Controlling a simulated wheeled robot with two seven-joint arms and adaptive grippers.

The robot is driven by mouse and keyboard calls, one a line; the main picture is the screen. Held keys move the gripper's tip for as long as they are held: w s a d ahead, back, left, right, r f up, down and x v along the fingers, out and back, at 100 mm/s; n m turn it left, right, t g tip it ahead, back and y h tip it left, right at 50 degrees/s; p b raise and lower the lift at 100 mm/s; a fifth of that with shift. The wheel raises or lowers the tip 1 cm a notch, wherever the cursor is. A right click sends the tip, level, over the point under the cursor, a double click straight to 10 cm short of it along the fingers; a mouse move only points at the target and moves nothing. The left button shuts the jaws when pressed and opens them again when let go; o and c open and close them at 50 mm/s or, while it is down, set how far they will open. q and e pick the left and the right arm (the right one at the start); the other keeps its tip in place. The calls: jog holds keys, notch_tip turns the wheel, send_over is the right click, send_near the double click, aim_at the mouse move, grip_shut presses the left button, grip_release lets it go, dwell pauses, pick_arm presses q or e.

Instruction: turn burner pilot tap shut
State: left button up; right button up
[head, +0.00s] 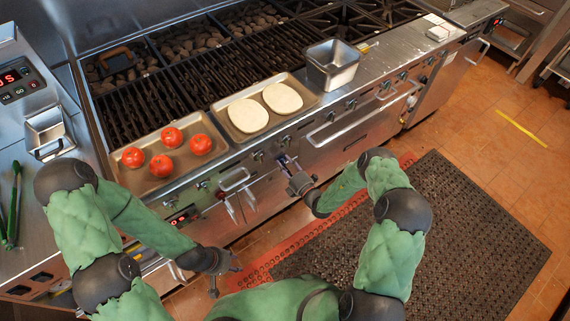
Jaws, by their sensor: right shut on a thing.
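The char grill's front panel (236,164) carries a row of small taps and knobs below the trays. My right gripper (286,161) is at this panel, below the tray with the flatbreads, and is shut on a small tap there. The gripper hides that tap, so its turn angle cannot be seen. My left gripper (229,277) hangs low in front of the grill, away from the panel. Its fingers look spread apart, with nothing between them.
A tray with tomatoes (172,137), a tray with two pale flatbreads (248,115) and a steel pan (332,66) stand along the grill's front ledge. Oven handles (350,128) stick out below the panel. A dark floor mat (470,225) lies to the right.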

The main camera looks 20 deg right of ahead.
jog(key=shift+w+d+r, duration=0.1)
jog(key=shift+w+d, duration=0.1)
jog(key=shift+d, duration=0.05)
jog(key=o, duration=1.2)
jog(key=shift+c, duration=0.2)
jog(key=shift+s+a, duration=0.1)
jog(key=v, duration=1.2)
